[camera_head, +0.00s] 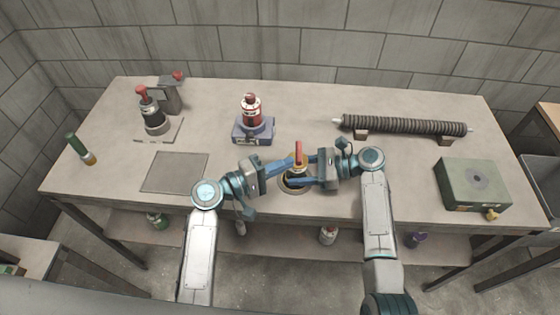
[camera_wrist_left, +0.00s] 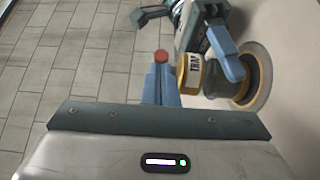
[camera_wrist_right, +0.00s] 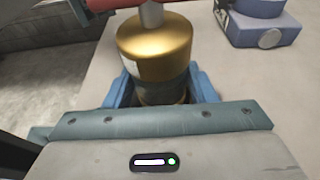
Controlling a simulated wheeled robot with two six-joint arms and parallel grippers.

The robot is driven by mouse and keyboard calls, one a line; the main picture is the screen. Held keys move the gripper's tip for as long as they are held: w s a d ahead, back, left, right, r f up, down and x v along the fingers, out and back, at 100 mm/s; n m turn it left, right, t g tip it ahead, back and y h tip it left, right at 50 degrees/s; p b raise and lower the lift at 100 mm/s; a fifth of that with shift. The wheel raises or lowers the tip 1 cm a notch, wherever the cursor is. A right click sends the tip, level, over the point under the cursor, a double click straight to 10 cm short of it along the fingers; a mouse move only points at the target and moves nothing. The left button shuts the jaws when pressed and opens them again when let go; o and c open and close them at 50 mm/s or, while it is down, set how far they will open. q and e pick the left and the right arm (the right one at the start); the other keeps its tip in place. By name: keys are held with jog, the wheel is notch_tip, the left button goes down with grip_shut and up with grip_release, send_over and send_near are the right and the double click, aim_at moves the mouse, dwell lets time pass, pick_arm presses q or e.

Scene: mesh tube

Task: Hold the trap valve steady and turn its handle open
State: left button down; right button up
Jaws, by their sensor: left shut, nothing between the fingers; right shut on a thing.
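The trap valve is a gold, short cylinder (camera_wrist_right: 155,45) with a white "TRAP" label, which also shows in the left wrist view (camera_wrist_left: 192,72). It stands on a round ringed base (camera_wrist_left: 262,78) near the table's front middle. Its red handle (camera_head: 298,150) sits on a grey stem on top; a red end (camera_wrist_left: 161,56) shows just past my left fingertips. My right gripper (camera_head: 307,181) is shut around the valve's lower body. My left gripper (camera_head: 287,164) is shut with nothing between its fingers, close beside the handle; whether it touches is unclear.
A red-topped device on a blue-grey base (camera_head: 254,130) stands behind the valve. A ribbed mesh tube (camera_head: 405,126) lies on supports at back right, and a green box (camera_head: 472,185) is at right.

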pick_arm(q)
jog(key=shift+s+d, duration=0.2)
jog(key=shift+d, duration=0.05)
jog(key=shift+a, duration=0.15)
dwell(0.5)
pick_arm(e)
jog(key=shift+f, duration=0.1)
pick_arm(q)
jog(key=s+a, duration=0.6)
jog(key=s, duration=0.3)
jog(key=shift+s, duration=0.4)
pick_arm(e)
jog(key=o, duration=0.8)
jog(key=shift+o, duration=0.2)
